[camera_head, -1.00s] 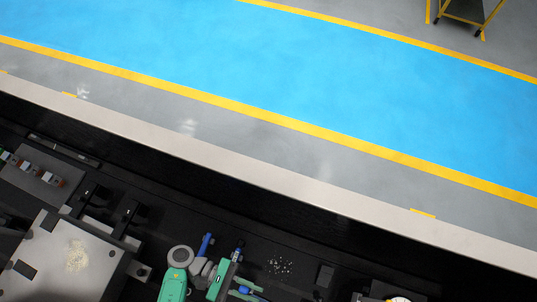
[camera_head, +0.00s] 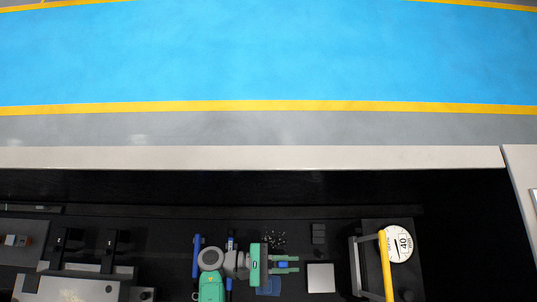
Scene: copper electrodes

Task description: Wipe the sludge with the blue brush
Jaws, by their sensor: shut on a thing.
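My gripper (camera_head: 285,264), with green fingers pointing right, is shut on a small blue thing (camera_head: 283,264), seemingly part of the blue brush. Its bristles cannot be made out. A darker blue flat piece (camera_head: 268,288) shows just below the gripper; I cannot tell if it belongs to the brush. A beige grainy patch (camera_head: 70,296), looking like the sludge, lies on a grey metal plate (camera_head: 30,284) at the bottom left, cut by the frame edge. The gripper is well to the right of this patch.
Small pale flecks (camera_head: 275,239) lie above the gripper. To the right are a light square block (camera_head: 320,278) and a round dial (camera_head: 399,244) with a yellow bar (camera_head: 386,266). Black fixtures (camera_head: 65,245) border the plate.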

